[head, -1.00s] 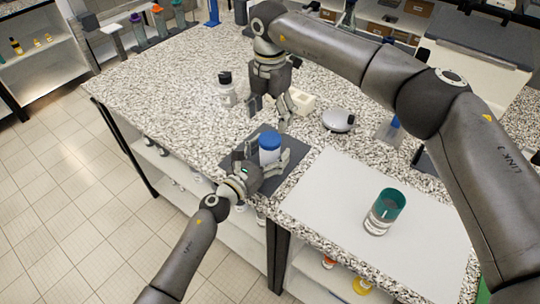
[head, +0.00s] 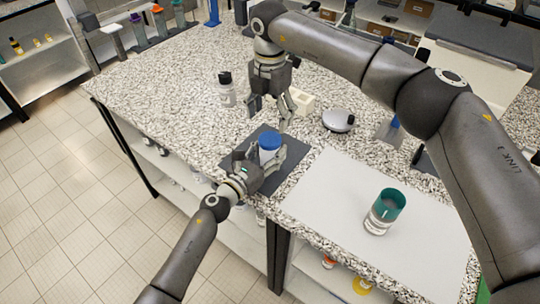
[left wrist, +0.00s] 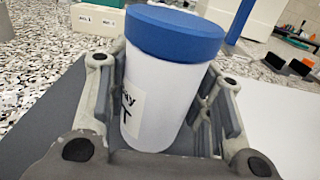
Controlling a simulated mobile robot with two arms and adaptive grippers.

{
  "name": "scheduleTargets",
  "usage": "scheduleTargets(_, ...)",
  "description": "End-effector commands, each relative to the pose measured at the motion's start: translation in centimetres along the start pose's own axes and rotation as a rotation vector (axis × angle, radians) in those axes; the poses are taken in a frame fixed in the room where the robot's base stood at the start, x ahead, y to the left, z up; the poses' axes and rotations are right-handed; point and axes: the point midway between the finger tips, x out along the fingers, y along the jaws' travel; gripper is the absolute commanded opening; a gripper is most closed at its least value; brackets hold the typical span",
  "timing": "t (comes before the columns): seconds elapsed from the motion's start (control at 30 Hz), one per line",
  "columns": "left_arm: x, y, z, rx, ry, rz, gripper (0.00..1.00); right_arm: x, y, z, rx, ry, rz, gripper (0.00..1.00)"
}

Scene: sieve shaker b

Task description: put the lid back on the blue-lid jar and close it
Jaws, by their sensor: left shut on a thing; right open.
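The blue-lid jar (left wrist: 155,100) is white with a dark-lettered label and stands upright on a dark mat (head: 294,150). Its blue lid (head: 269,140) sits on top of the jar, and the lid also shows in the left wrist view (left wrist: 175,32). From these views I cannot tell whether it is screwed tight. My left gripper (head: 262,162) is shut around the jar's body, below the lid. My right gripper (head: 268,116) is open and empty, pointing down, just above and behind the lid, apart from it.
A teal-topped glass jar (head: 384,212) stands on the white sheet at right. A black-capped bottle (head: 226,90), a small cream box (head: 300,102) and a round silver device (head: 338,120) stand behind the mat.

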Motion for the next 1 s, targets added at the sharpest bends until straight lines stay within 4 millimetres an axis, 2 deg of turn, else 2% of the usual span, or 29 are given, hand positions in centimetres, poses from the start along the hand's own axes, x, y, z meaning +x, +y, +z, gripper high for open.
scheduleTargets(0.17, -0.02, 0.01, -0.03, 0.0, 0.0, 0.0, 0.0, 0.02, 0.0, -0.03, -0.201, 0.001, 0.0, 0.71)
scheduleTargets(1.0, -0.02, 0.01, -0.04, 0.0, 0.001, 0.0, 0.0, 0.04, 0.04, -0.05, -1.755, 0.0, 0.0, 0.71)
